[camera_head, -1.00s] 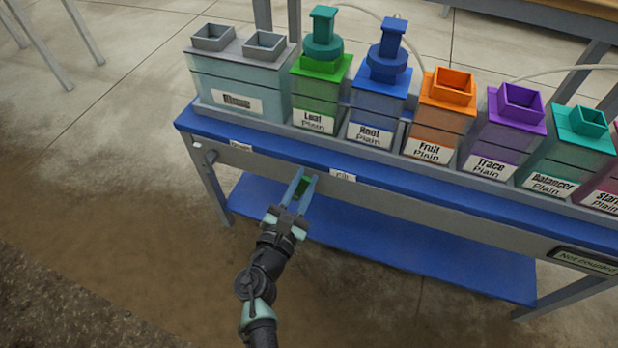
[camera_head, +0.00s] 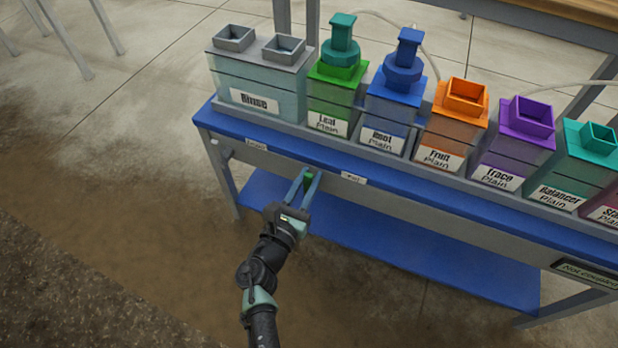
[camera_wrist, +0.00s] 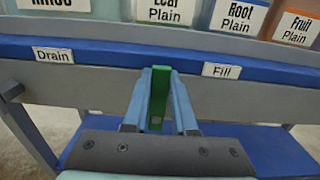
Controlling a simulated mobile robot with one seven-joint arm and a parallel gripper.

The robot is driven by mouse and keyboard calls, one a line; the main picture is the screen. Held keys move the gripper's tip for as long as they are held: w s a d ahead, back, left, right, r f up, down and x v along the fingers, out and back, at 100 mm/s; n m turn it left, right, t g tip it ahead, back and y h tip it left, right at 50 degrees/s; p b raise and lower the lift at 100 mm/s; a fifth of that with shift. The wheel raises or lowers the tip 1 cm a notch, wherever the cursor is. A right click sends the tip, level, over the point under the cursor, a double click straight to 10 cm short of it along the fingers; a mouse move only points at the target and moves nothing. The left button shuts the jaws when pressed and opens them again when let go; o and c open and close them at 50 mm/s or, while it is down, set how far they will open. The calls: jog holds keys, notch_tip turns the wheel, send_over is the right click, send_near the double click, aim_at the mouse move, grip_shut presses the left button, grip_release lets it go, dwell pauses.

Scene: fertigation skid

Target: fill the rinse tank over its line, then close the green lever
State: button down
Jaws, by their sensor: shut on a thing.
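The rinse tank (camera_head: 258,88) is a pale translucent box with a grey lid at the left end of the row. The green lever (camera_wrist: 158,98) stands upright between the fingers of my gripper (camera_wrist: 160,98), at the front rail between the "Drain" tag (camera_wrist: 52,56) and the "Fill" tag (camera_wrist: 221,71). My gripper is shut on the lever, with a finger on each side. In the head view my gripper (camera_head: 304,187) is at the bench front, and the fingers partly hide the lever.
Coloured tanks stand right of the rinse tank: Leaf (camera_head: 330,105), Root (camera_head: 390,115), Fruit (camera_head: 450,130) and several more. A blue lower shelf (camera_head: 400,250) lies under the bench. A "Not Coupled" sign (camera_head: 584,272) is at the right. The floor in front is clear.

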jog(key=shift+f, duration=0.1)
jog(key=c, duration=0.7)
grip_release()
jog(key=p+v, duration=0.4)
jog(key=v, duration=0.9)
jog(key=shift+w+r, duration=0.1)
jog(key=shift+r, duration=0.1)
